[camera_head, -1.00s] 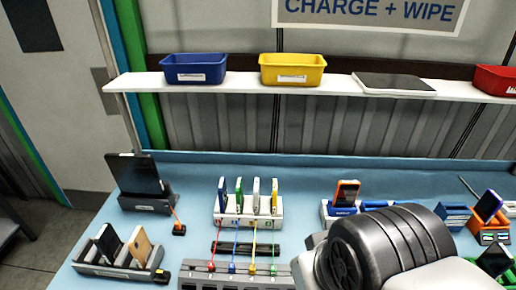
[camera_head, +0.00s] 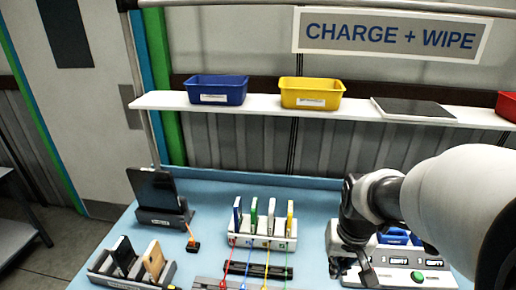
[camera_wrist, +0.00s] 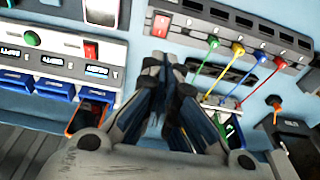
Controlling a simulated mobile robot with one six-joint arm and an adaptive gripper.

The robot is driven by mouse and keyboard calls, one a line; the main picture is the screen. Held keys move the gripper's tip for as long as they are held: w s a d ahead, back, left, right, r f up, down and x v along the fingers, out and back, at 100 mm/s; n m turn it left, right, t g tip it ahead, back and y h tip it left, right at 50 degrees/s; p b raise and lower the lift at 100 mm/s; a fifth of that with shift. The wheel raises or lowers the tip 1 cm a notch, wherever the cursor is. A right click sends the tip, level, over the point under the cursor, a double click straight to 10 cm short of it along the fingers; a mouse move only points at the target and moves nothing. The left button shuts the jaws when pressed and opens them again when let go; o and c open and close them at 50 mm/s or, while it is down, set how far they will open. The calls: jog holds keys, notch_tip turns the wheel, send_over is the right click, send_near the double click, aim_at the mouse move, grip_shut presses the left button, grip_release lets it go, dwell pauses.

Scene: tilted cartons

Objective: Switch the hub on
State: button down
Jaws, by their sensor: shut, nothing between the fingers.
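The hub is a long grey strip (camera_wrist: 232,27) with several ports and coloured plugs in the wrist view. A red rocker switch (camera_wrist: 162,24) sits at its left end. In the head view, only part of the hub (camera_head: 207,283) shows at the bottom edge, and its switch does not show. My gripper (camera_wrist: 168,62) is shut and empty, its fingertips pictured just below the switch end of the hub. I cannot tell its height above the table. In the head view my gripper (camera_head: 368,274) points down in front of a white station, partly covering it.
The white station (camera_wrist: 60,42) has a green button, small displays, a red switch and blue bins. A rack (camera_head: 262,242) of upright phones has coloured cables running to the hub. A tablet stand (camera_head: 160,217) and a two-phone holder (camera_head: 132,268) stand left. A shelf (camera_head: 265,106) holds bins.

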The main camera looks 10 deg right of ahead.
jog(key=shift+w+d+f, duration=0.1)
jog(key=shift+d+f, duration=0.1)
jog(key=f+b, duration=0.1)
jog(key=f, duration=0.3)
jog(key=w+f+b, duration=0.1)
jog(key=f+b, duration=0.1)
jog(key=f, duration=0.3)
jog(key=w+f+b, duration=0.1)
jog(key=f+b, duration=0.1)
jog(key=f, duration=0.2)
jog(key=shift+w+d+f, duration=0.15)
jog(key=shift+d+f, duration=0.15)
jog(key=shift+f, duration=0.1)
